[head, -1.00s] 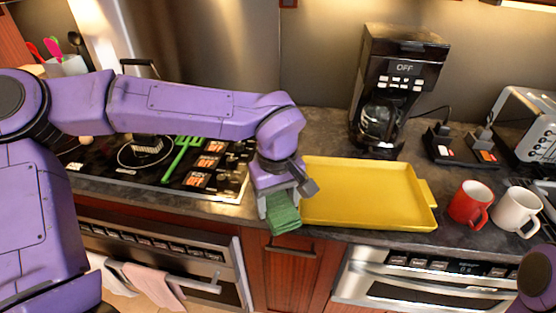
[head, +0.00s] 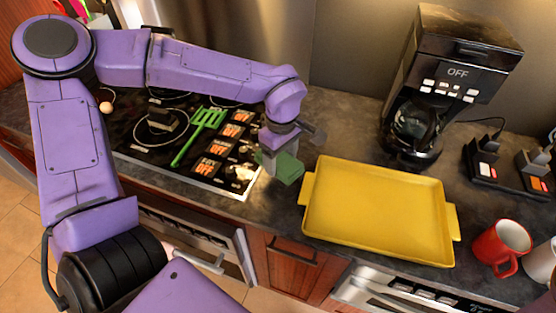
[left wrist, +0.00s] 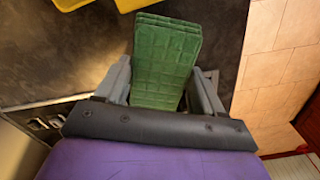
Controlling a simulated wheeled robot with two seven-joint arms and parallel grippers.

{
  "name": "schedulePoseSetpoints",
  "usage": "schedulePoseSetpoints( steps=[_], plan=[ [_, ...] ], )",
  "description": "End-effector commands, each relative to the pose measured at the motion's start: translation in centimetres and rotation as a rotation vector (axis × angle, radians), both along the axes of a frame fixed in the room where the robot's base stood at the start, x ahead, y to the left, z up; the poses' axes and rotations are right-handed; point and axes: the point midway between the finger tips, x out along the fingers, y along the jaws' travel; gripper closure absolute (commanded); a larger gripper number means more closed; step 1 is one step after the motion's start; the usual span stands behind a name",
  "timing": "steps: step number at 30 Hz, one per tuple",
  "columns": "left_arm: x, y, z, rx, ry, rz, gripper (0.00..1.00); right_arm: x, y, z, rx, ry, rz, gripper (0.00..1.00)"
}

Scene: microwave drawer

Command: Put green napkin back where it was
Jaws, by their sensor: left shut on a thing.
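The green napkin (head: 289,169) is a folded cloth held between the fingers of my left gripper (head: 280,168). In the left wrist view the napkin (left wrist: 165,62) sticks out beyond both grey fingers. My left gripper is shut on it, over the dark counter between the stove and the yellow tray. Whether the napkin touches the counter I cannot tell. My right gripper is not in view.
The empty yellow tray (head: 375,213) lies right of my left gripper. The stove (head: 160,135) with a green spatula (head: 192,143) is to the left. A coffee maker (head: 450,90), a red mug (head: 500,248) and a white mug (head: 541,262) stand further right.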

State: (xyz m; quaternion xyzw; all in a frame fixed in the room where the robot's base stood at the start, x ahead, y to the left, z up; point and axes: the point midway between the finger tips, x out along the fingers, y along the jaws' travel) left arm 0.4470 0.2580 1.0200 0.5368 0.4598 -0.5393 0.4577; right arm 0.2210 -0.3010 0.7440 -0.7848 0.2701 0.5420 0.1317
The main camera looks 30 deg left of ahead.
Motion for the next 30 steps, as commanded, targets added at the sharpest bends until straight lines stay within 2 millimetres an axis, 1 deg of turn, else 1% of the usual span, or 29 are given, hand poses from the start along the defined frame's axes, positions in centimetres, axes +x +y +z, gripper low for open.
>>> schedulePoseSetpoints(
  steps=[6, 9, 11, 13, 19, 25, 26, 27, 28, 30],
  plan=[
    [1.0, 1.9, -2.4, 0.000, 0.001, 0.004, 0.60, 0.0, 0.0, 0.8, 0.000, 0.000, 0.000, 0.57],
    [0.9, 1.7, -4.4, 0.000, 0.002, 0.001, 0.60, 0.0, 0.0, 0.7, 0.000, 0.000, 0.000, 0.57],
    [0.9, 1.7, -5.0, 0.000, 0.001, 0.001, 0.60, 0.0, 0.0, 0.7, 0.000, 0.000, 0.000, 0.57],
    [1.0, 1.7, -5.3, 0.000, -0.002, 0.002, 0.60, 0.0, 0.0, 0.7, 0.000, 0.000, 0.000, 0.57],
    [1.0, 1.6, -5.3, 0.000, -0.002, 0.002, 0.60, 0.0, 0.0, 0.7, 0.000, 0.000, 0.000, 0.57],
    [1.0, 1.6, -5.9, 0.000, -0.002, 0.001, 0.60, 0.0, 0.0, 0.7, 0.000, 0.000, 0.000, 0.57],
    [1.0, 1.6, -5.8, 0.000, -0.002, 0.001, 0.25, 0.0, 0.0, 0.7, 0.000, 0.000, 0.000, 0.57],
    [1.0, 1.6, -5.8, 0.000, -0.002, 0.001, 0.12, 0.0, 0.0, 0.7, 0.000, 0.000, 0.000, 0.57],
    [1.0, 1.6, -5.8, 0.000, -0.002, 0.001, 0.06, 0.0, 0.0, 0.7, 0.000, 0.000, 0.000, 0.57],
    [1.0, 1.6, -5.8, 0.000, -0.002, 0.001, 0.06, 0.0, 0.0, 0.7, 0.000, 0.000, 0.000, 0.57]
  ],
)
